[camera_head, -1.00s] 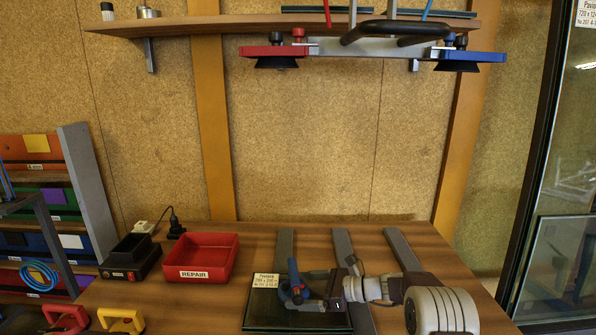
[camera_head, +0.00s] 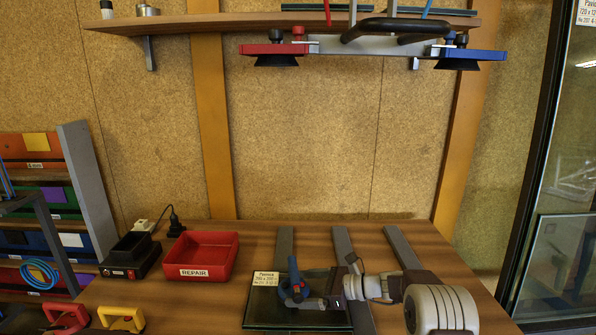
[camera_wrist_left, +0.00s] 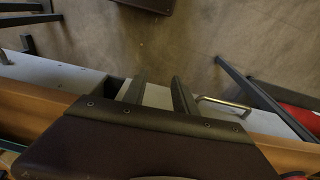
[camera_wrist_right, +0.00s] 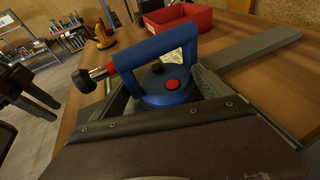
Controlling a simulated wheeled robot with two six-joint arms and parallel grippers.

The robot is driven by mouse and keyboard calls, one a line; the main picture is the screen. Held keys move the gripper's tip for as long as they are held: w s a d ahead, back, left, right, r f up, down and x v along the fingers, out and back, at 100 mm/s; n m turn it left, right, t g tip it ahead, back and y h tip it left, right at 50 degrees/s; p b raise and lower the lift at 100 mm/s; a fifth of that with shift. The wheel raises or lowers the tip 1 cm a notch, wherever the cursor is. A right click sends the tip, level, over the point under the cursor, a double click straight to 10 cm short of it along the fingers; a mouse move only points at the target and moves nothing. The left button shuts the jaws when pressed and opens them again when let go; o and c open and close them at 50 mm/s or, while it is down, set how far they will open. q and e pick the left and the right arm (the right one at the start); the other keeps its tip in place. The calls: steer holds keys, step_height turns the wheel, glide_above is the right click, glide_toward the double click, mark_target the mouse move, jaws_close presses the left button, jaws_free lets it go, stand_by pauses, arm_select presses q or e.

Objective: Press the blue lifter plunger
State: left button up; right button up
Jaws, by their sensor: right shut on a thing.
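The blue lifter (camera_head: 295,287) stands on a dark glass pane (camera_head: 272,312) on the bench. In the right wrist view the blue lifter (camera_wrist_right: 168,90) shows its arched handle, a red button on its round body and a plunger (camera_wrist_right: 92,77) with a dark knob, metal stem and red ring, sticking out to the left. My right gripper (camera_head: 332,303) is shut on the blue lifter; its exact contact is partly hidden. My left gripper (camera_wrist_left: 158,92) is open and empty, away from the lifter; it is outside the head view.
A red REPAIR bin (camera_head: 202,257) and a black box (camera_head: 131,256) stand left on the bench. Red (camera_head: 68,318) and yellow (camera_head: 121,318) handled tools are at front left. Grey rails (camera_head: 403,248) run under the glass. A suction frame (camera_head: 372,47) hangs above.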

arm_select(q)
jaws_close()
steer(key=s+a+r+m+g+y, duration=0.45)
steer(key=s+a+m+y, duration=0.35)
steer(key=a, duration=0.4)
steer(key=w+r+m+t+y, duration=0.6)
steer(key=w+m, duration=0.3)
steer(key=w+d+r+m+t+h, duration=0.2)
steer(key=w+d+m+t, duration=0.35)
steer(key=d, duration=0.35)
steer(key=w+d+r+m+t+h, duration=0.2)
steer(key=w+d+m+t, duration=0.2)
steer(key=d+m+t, duration=0.4)
steer(key=s+d+f+m+h, duration=0.1)
steer(key=s+d+m+h, duration=0.1)
steer(key=d, duration=0.5)
steer(key=s+d+f+m+t+h, duration=0.1)
steer(key=s+d+h, duration=0.3)
steer(key=d, duration=0.4)
steer(key=shift+s+d+m+t+h, duration=0.15)
steer(key=shift+m+t+h, duration=0.15)
steer(key=shift+m+h, duration=0.45)
